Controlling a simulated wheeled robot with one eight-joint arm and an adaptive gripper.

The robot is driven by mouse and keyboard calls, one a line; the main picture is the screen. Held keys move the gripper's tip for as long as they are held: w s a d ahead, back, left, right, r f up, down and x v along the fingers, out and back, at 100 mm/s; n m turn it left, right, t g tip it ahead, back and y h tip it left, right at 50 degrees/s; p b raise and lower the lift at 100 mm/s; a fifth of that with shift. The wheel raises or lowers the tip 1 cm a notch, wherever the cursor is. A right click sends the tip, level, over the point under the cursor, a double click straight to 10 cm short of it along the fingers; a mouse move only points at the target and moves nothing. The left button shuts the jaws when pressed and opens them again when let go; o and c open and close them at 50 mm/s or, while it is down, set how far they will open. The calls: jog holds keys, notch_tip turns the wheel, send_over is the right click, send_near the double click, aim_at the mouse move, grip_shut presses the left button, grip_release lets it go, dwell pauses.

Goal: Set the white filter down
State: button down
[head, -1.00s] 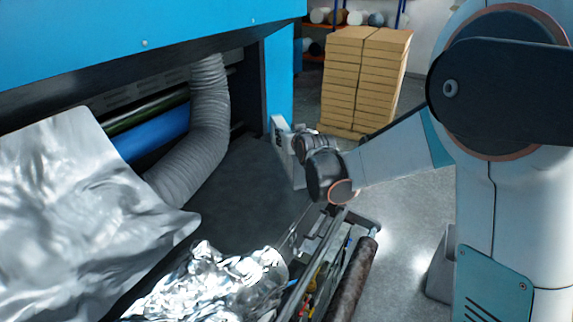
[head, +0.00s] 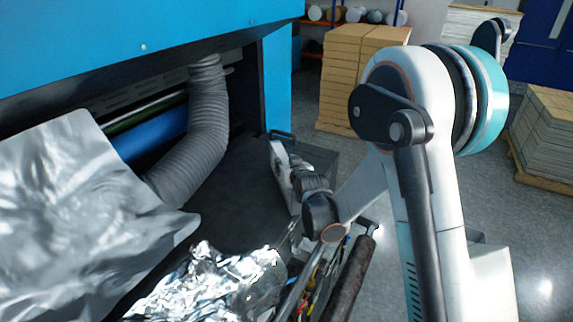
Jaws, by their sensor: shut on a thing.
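My gripper (head: 294,172) is at the end of my arm, right of the dark flat surface under the blue machine. A pale, slim, tilted piece (head: 278,164) shows at its end and looks like the white filter, seen nearly edge-on. My gripper is shut on it. The fingertips are small and partly hidden by the wrist. I cannot tell whether the filter touches the surface below.
A grey box (head: 318,158) with a dark handle stands behind my gripper. A ribbed grey hose (head: 208,125) and crumpled foil (head: 215,285) lie to the left. A cart with tools and a dark roll (head: 350,280) is below. The dark surface (head: 235,185) has bare room.

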jog(key=shift+s, duration=0.1)
jog(key=shift+f, duration=0.1)
jog(key=c, duration=1.1)
grip_release()
jog(key=shift+s+r, duration=0.15)
jog(key=shift+r, duration=0.1)
jog(key=b+v, duration=0.2)
jog(key=v, duration=0.9)
jog(key=shift+s+d+r, duration=0.15)
jog(key=shift+s, duration=0.1)
